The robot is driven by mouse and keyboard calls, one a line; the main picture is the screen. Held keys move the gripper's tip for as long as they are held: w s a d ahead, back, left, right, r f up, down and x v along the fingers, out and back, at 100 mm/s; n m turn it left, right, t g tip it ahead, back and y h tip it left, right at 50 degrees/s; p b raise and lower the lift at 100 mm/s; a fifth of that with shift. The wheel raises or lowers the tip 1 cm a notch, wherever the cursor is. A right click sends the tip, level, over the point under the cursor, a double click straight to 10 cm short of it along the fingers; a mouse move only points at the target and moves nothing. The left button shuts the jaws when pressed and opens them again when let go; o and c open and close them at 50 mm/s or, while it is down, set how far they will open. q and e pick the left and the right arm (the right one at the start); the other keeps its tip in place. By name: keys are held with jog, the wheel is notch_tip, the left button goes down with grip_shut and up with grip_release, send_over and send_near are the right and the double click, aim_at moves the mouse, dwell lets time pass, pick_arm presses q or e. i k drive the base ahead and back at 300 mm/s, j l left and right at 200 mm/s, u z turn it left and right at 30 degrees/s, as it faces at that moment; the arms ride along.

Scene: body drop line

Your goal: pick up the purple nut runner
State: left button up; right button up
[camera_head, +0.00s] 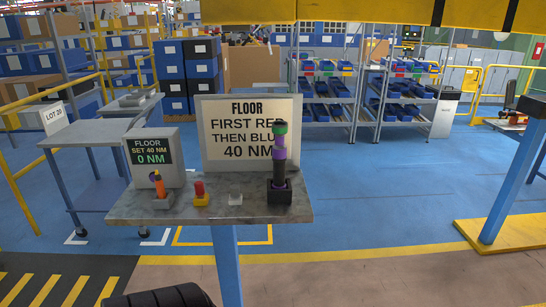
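An upright tool with purple bands, a green top and a dark lower body, which looks like the purple nut runner (279,142), stands in a dark holder (279,192) at the right end of a small grey bench (222,214). Its top overlaps the sign behind it. A smaller orange tool (159,186) stands in a grey holder at the left of the bench. Neither of my grippers shows in the head view.
A red piece on a yellow block (201,199) and a small pale holder (235,200) sit between the tools. A torque display (152,157) and a large sign (225,150) stand behind. A blue post (506,185) is right; the floor between is clear.

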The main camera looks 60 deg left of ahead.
aim_at(279, 128)
jog(key=u, duration=1.75)
jog(key=i+u, duration=0.1)
